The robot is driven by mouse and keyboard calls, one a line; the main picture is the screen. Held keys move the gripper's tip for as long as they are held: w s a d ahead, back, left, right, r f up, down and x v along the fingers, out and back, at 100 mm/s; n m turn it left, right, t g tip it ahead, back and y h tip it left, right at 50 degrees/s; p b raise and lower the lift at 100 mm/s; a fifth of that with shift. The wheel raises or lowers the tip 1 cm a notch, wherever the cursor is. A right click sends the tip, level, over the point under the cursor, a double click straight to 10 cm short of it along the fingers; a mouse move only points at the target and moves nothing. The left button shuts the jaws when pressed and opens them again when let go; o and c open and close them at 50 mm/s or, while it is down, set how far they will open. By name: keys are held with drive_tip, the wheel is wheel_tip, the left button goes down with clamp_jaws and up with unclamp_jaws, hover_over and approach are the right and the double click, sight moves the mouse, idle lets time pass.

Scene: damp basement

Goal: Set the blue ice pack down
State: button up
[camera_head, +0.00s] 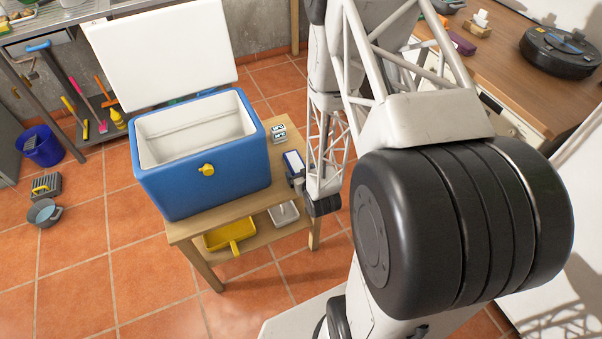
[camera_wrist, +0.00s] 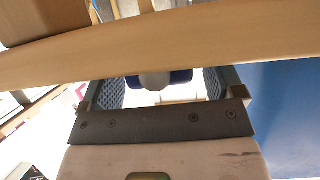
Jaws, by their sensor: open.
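The blue ice pack (camera_head: 293,161), with a pale face, is at the right end of the small wooden table (camera_head: 235,204), beside the blue cooler. In the wrist view its blue edge and a round white part (camera_wrist: 152,81) show between my fingers, and the table's edge hides much of it. My gripper (camera_head: 299,180) is at the table's right edge, close to the pack. Its jaws are open, one on each side of the pack in the wrist view (camera_wrist: 158,88). I cannot tell whether either finger touches it.
The open blue cooler (camera_head: 205,190) fills most of the tabletop, with its white lid raised behind. A small grey-and-white box (camera_head: 278,133) stands behind the pack. A yellow tray (camera_head: 230,236) is on the lower shelf. Tiled floor lies clear in front.

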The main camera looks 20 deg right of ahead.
drive_tip(key=v, duration=0.7)
drive_tip(key=shift+s+r, duration=0.2)
drive_tip(key=shift+d, duration=0.1)
idle(0.6)
drive_tip(key=w+a+r+g, duration=0.1)
drive_tip(key=a+r+g, duration=0.15)
drive_tip(key=r, duration=0.95)
drive_tip(key=w+a+r+g, duration=0.1)
drive_tip(key=w+r+g, duration=0.15)
drive_tip(key=r, duration=0.95)
drive_tip(key=s+a+r+g, duration=0.3)
drive_tip(key=s+a+r, duration=0.1)
drive_tip(key=s+r, duration=0.7)
drive_tip(key=s+a+r+g, duration=0.3)
drive_tip(key=s+r, duration=0.7)
drive_tip(key=s, duration=0.1)
drive_tip(key=shift+s+a+r+y, duration=0.3)
drive_tip(key=shift+a+r, duration=0.05)
drive_tip(key=shift+r, duration=0.05)
drive_tip(key=shift+o, duration=0.4)
